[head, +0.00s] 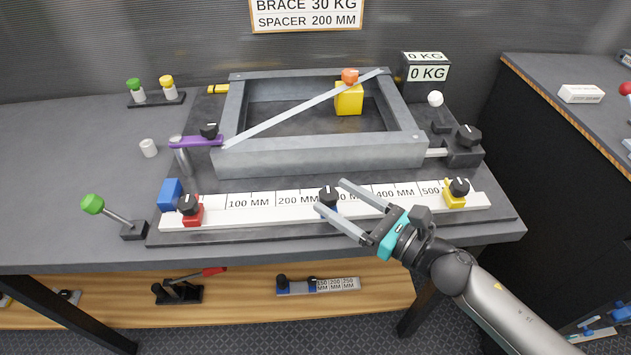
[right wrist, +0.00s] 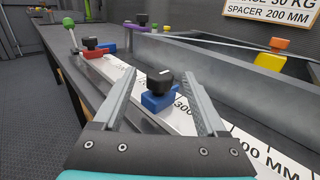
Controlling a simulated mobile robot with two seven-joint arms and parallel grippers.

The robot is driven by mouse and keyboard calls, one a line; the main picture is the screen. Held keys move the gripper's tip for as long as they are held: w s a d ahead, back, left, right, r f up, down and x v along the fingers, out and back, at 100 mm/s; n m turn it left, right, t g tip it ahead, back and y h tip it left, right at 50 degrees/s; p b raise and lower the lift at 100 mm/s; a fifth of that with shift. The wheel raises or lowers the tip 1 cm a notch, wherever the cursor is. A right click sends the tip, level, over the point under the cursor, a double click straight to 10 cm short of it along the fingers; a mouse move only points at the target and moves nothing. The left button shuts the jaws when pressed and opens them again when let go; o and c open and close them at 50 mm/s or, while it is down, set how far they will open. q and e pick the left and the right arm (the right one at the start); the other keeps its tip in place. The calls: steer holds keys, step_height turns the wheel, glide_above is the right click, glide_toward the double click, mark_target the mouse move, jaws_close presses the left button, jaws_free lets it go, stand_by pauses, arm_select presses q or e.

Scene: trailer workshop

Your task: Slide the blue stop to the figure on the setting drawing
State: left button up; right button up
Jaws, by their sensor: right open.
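The blue stop (head: 328,211) with its black knob sits on the white ruler rail (head: 262,213), covering the start of the 300 MM label. It also shows in the right wrist view (right wrist: 155,101), beside the printed 300. My right gripper (head: 329,195) is open, its fingers on either side of the stop; I cannot tell whether they touch it. The fingers flank the stop in the right wrist view too (right wrist: 160,75). The setting drawing (head: 305,14) on the back wall reads BRACE 30 KG and SPACER 200 MM. My left gripper is not in view.
A red stop (head: 192,215) is at the rail's left end and a yellow one (head: 454,199) near the right end. A blue block (head: 171,193) stands beside the red stop. A grey frame (head: 320,157) with a diagonal bar lies behind the rail. The rail between red and blue stops is clear.

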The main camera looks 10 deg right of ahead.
steer(key=shift+x, duration=2.95)
jaws_close()
